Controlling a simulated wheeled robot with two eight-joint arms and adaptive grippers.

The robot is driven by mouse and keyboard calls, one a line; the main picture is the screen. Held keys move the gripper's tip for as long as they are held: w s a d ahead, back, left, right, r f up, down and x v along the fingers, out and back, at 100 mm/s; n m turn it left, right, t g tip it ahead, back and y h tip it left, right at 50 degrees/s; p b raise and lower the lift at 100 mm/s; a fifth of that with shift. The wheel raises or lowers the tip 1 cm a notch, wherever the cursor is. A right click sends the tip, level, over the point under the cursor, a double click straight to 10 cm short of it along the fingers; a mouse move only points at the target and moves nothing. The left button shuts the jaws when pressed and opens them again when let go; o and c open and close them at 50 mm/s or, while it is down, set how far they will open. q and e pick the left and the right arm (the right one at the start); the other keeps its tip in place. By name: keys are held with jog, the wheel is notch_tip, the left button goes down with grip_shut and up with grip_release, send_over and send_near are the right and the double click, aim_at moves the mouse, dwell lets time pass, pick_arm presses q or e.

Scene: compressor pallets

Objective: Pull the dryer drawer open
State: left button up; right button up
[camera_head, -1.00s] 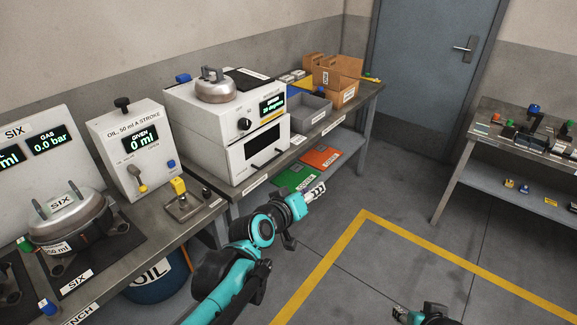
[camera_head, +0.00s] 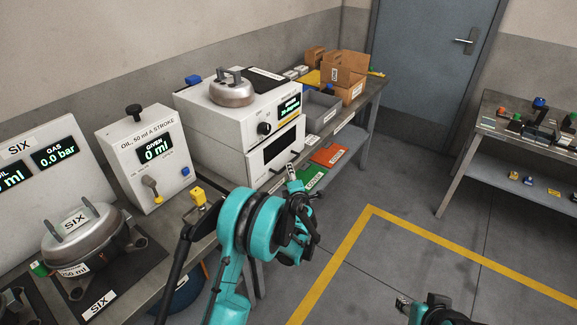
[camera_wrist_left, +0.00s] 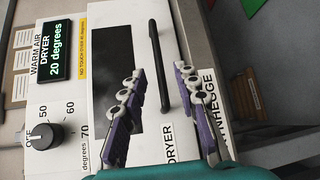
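The white dryer (camera_head: 245,115) stands on the bench. Its closed drawer (camera_head: 262,160) has a dark window, also in the left wrist view (camera_wrist_left: 120,60). The drawer's black bar handle (camera_wrist_left: 158,65) shows in the left wrist view. My left gripper (camera_head: 291,173) is in front of the drawer in the head view. In the left wrist view its two purple-padded fingers (camera_wrist_left: 160,75) are apart, one on each side of the handle's line; I see no clear contact. My right gripper (camera_head: 403,304) is low at the bottom of the head view, its opening unclear.
A metal lidded pot (camera_head: 232,92) sits on the dryer. A grey bin (camera_head: 318,112) and cardboard boxes (camera_head: 345,72) stand beyond it. An oil dispenser (camera_head: 148,150) and yellow-topped lever (camera_head: 198,195) stand on the nearer side. The floor in front is clear.

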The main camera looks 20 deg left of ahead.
pick_arm(q)
jog(key=shift+b+x, duration=0.65)
jog(key=shift+x, duration=2.3)
grip_shut()
